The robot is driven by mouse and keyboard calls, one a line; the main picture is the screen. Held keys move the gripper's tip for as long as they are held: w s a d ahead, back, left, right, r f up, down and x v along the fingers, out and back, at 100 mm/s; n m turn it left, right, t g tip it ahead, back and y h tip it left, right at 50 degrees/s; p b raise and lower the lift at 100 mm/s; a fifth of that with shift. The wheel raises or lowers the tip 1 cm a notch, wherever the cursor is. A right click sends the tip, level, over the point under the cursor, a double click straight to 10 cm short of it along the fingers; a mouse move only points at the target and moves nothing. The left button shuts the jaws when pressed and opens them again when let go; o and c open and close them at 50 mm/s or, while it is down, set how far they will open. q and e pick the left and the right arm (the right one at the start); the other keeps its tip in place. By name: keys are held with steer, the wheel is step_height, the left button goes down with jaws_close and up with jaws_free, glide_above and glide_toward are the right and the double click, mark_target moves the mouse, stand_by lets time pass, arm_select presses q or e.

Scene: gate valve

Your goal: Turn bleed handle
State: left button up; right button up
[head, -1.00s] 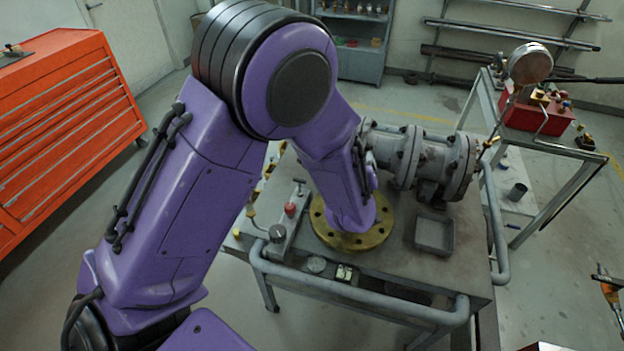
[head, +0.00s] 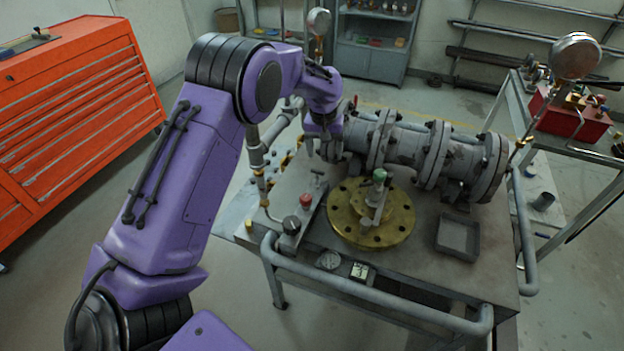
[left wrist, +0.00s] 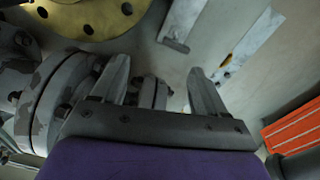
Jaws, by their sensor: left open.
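My left gripper (head: 330,152) is at the left end of the grey flanged valve body (head: 402,150), partly hidden by my wrist. In the left wrist view its two fingers (left wrist: 157,66) are spread, with nothing held between them. The worn valve flanges (left wrist: 50,100) lie to the left there, and a small flanged part shows beyond the finger gap. A brass flange (head: 345,218) lies on the bench, bearing a green-capped stem (head: 379,176) and a grey lever (head: 376,212). I cannot tell which part is the bleed handle. My right gripper is out of view.
The metal bench (head: 300,185) has a tubular front rail (head: 375,308). A red-knobbed block (head: 305,202) and an open tray (head: 457,238) stand on it. A vertical pipe (head: 256,150) rises at its left. An orange cabinet (head: 85,120) is far left.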

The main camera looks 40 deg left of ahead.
mark_target(317, 173)
arm_select(q)
steer(key=shift+s+a+r+g, duration=0.15)
steer(key=shift+s+a+g, duration=0.15)
steer(key=shift+s+a, duration=0.4)
step_height(317, 173, down, 10)
steer(key=shift+r+p, duration=0.2)
steer(key=shift+p, duration=0.9)
steer(key=shift+f, duration=0.35)
steer(key=shift+c, duration=0.3)
steer(key=c, duration=1)
